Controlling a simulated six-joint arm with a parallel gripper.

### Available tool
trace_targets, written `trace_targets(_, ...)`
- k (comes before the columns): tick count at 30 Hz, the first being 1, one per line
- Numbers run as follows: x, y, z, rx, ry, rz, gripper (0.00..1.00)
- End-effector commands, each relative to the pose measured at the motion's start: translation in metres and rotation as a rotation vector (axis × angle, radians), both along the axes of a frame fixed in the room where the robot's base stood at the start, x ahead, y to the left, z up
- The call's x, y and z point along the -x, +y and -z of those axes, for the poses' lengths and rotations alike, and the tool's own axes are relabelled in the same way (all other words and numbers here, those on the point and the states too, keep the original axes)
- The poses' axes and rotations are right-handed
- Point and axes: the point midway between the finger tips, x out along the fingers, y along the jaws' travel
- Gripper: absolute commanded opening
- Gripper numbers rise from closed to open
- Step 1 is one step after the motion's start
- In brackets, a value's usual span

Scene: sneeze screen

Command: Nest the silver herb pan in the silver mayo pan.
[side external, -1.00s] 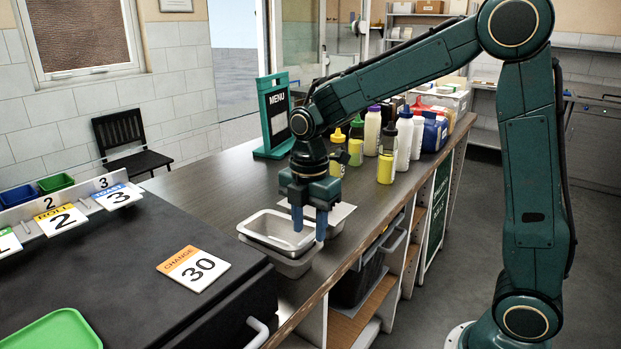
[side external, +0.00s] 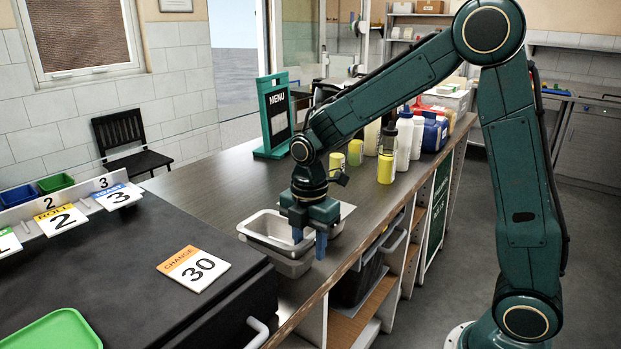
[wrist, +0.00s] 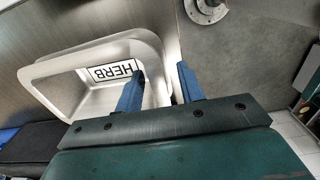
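The silver herb pan (side external: 262,228), with a HERB label (wrist: 117,71) showing inside, is on the dark counter. My gripper (side external: 310,242) is low at the pans' right side, pointing down. In the wrist view my gripper (wrist: 160,82) has one finger inside the herb pan and one outside its wall. The fingers are apart, with gaps beside the rim.
Yellow cups (side external: 355,152) and several bottles (side external: 404,140) stand farther back. A green menu stand (side external: 274,115) is behind left.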

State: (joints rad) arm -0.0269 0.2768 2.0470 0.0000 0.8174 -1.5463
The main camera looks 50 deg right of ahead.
Motion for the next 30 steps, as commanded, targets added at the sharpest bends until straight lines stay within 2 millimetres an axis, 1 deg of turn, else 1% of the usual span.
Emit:
trace_targets(3,0.0,0.0,0.0,0.0,0.0,0.0,0.38)
trace_targets(4,0.0,0.0,0.0,0.0,0.0,0.0,0.34)
trace_targets(6,0.0,0.0,0.0,0.0,0.0,0.0,0.2)
trace_targets(8,0.0,0.0,0.0,0.0,0.0,0.0,0.09)
trace_targets(9,0.0,0.0,0.0,0.0,0.001,0.0,0.01)
trace_targets(20,-0.001,0.0,-0.003,0.0,-0.003,0.0,0.0)
trace_targets(30,0.0,0.0,-0.016,0.0,-0.001,0.0,0.0)
